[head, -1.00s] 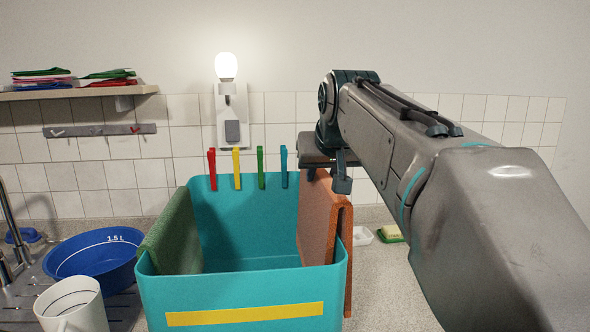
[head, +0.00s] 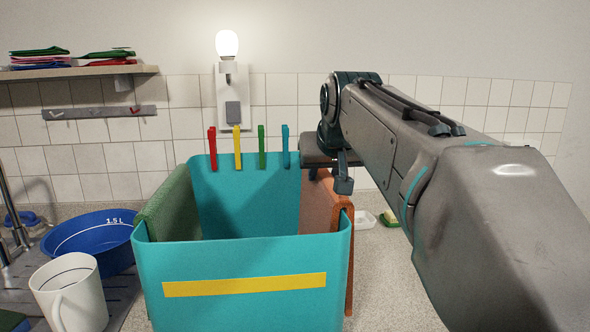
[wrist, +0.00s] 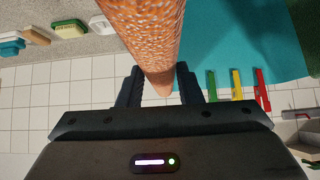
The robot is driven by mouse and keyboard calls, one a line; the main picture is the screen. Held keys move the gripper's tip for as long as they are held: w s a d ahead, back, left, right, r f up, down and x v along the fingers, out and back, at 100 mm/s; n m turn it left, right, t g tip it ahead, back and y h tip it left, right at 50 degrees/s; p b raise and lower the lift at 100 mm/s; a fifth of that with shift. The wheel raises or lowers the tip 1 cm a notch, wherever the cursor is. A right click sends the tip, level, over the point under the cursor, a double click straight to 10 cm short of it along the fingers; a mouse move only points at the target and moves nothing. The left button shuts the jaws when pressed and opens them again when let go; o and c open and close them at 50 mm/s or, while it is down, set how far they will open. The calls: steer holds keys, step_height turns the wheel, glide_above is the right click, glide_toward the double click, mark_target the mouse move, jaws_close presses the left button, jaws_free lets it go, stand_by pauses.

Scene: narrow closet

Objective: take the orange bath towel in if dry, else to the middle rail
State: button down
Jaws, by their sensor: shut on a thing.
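The orange bath towel (head: 326,200) is draped over the right wall of the teal bin (head: 240,255). One part shows inside the bin, and an edge shows outside. My gripper (wrist: 160,88) is shut on the towel's folded top in the wrist view, one dark finger on each side of it.
A green towel (head: 170,205) hangs over the bin's left wall. Several clothes pegs (head: 237,147) sit along its back rim. A blue basin (head: 98,240) and white mug (head: 70,292) stand at left. Soap (head: 391,217) lies at right. A lamp (head: 227,44) glows on the wall.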

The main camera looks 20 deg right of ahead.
stand_by(0.3)
steer(key=c, duration=0.9)
jaws_free()
